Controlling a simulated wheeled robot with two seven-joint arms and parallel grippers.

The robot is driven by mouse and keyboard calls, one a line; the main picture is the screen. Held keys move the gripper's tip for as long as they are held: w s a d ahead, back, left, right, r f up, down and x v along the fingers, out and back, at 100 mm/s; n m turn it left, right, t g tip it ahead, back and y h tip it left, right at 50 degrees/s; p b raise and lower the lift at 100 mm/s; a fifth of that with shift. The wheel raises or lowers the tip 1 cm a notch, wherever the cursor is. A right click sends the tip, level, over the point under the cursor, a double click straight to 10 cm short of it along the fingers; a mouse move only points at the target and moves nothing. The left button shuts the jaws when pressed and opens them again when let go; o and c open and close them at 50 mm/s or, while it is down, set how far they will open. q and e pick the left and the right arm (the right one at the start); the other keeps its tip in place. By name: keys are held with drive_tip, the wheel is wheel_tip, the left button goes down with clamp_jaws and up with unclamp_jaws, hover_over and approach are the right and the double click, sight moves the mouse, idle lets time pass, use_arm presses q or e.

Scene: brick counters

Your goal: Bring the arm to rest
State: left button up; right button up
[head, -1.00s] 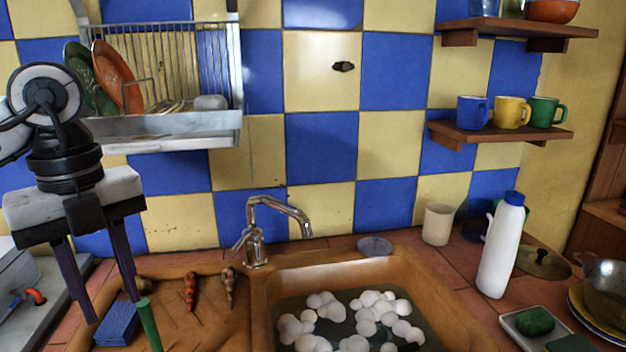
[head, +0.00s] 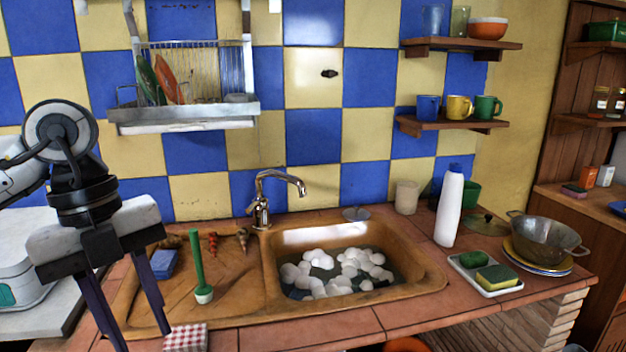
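My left gripper (head: 128,308) hangs at the left of the head view, fingers pointing down over the left edge of the sink's drainboard. Its two dark fingers are spread apart with nothing visible between them. It is in front of the drainboard (head: 150,306), near a blue sponge (head: 165,264) and a green-handled brush (head: 198,270). Whether it touches anything below cannot be told, as the fingertips are near the picture's lower edge. My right gripper is not in view.
The sink basin (head: 436,284) holds white foam. A faucet (head: 262,205), white bottle (head: 449,206), sponge tray (head: 497,289) and colander (head: 545,238) stand around it. A dish rack (head: 185,117) and mug shelf (head: 455,124) hang on the wall. A checkered cloth (head: 186,338) lies at the front edge.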

use_arm(q)
drive_tip(key=s+d+f+m+g+h, duration=0.25)
drive_tip(key=d+h, duration=0.25)
drive_tip(key=d, duration=0.5)
drive_tip(key=s+d+f+m+g+h, duration=0.1)
drive_tip(key=s+d+m+g+h, duration=0.2)
drive_tip(key=d, duration=0.6)
drive_tip(key=w+d+r+n+t+h, duration=0.4)
drive_tip(key=d+n+t+h, duration=0.25)
drive_tip(key=h, duration=0.55)
drive_tip(key=w+a+f+n+t+y, duration=0.55)
drive_tip(key=w+f+n+t, duration=0.2)
drive_tip(key=n+t, duration=0.75)
drive_tip(key=a+f+n+t+y, duration=0.1)
drive_tip(key=a+f+n+y, duration=0.25)
drive_tip(key=f, duration=0.25)
drive_tip(key=a+f+n+y, duration=0.3)
drive_tip(key=f+y, duration=0.1)
drive_tip(key=f, duration=0.3)
drive_tip(key=s+a+f+n+g+y, duration=0.2)
drive_tip(key=s+a+f+g+y, duration=0.1)
drive_tip(key=s+f, duration=0.6)
drive_tip(key=s+a+f+n+g+y, duration=0.1)
drive_tip(key=s+a+f+g+y, duration=0.2)
drive_tip(key=s+f, duration=0.6)
wheel_tip(320, 180, down, 6)
drive_tip(key=shift+a+r+n+g, duration=0.3)
drive_tip(key=shift+a+g, duration=0.3)
drive_tip(key=shift+a, duration=0.6)
drive_tip(key=shift+s, duration=0.1)
